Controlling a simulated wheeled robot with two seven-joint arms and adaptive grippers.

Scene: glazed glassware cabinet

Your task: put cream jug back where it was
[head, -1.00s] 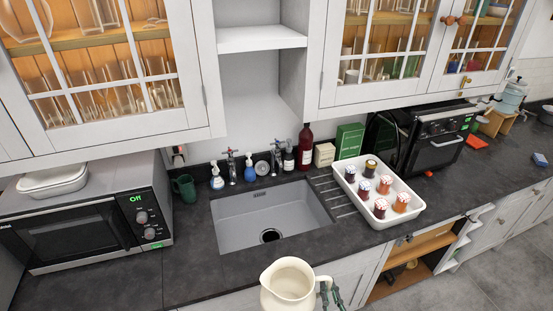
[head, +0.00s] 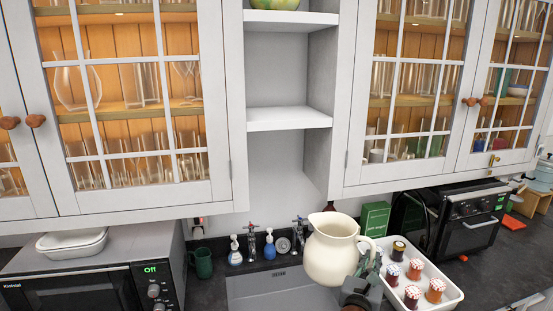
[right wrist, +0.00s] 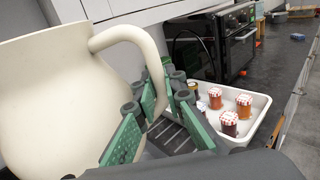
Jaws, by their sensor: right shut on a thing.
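The cream jug (head: 331,250) is upright in the head view, held up in front of the sink and below the open shelves. Its handle is on the right side. My right gripper (head: 366,268) is shut on the jug's handle; the jug itself hides part of it in the head view. In the right wrist view the jug (right wrist: 55,100) fills the left side, and the green finger pads of my right gripper (right wrist: 158,110) are at the handle. My left gripper is not in view.
Open white shelves (head: 288,118) stand between two glazed cabinets (head: 130,100) with glassware. A white tray (head: 452,297) of several jars is right of the jug. A microwave (head: 95,280) stands left, a black oven (head: 460,225) right. The middle shelf is bare.

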